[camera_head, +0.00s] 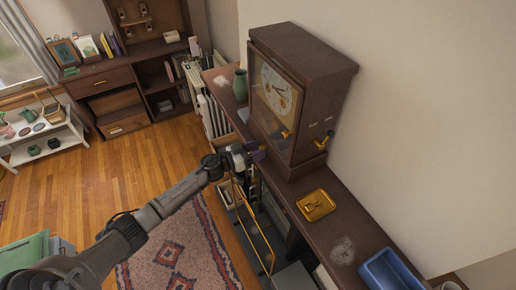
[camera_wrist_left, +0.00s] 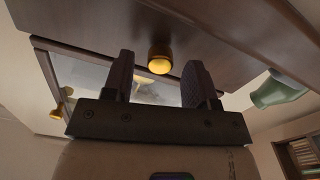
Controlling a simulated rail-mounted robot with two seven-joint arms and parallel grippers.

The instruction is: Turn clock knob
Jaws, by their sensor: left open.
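The clock (camera_head: 308,85) is a dark wooden case with a glass front and a pale dial (camera_head: 276,88). It stands on a dark wooden shelf against the wall. Gold knobs show on its front (camera_head: 286,133) and on its right side (camera_head: 325,141). My left gripper (camera_head: 258,153) is in front of the clock's lower part. In the left wrist view, which looks upside down, its two fingers (camera_wrist_left: 158,80) are open. A round gold knob (camera_wrist_left: 160,59) shows in the gap between them, apart from both fingers. I cannot tell how far beyond the tips it is. My right gripper is not in view.
A green vase (camera_head: 240,84) stands left of the clock; it also shows in the left wrist view (camera_wrist_left: 276,91). A gold tray (camera_head: 316,205) and a blue bin (camera_head: 390,272) are on the shelf (camera_head: 290,193). A gold-framed screen (camera_head: 262,243) stands below the shelf edge.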

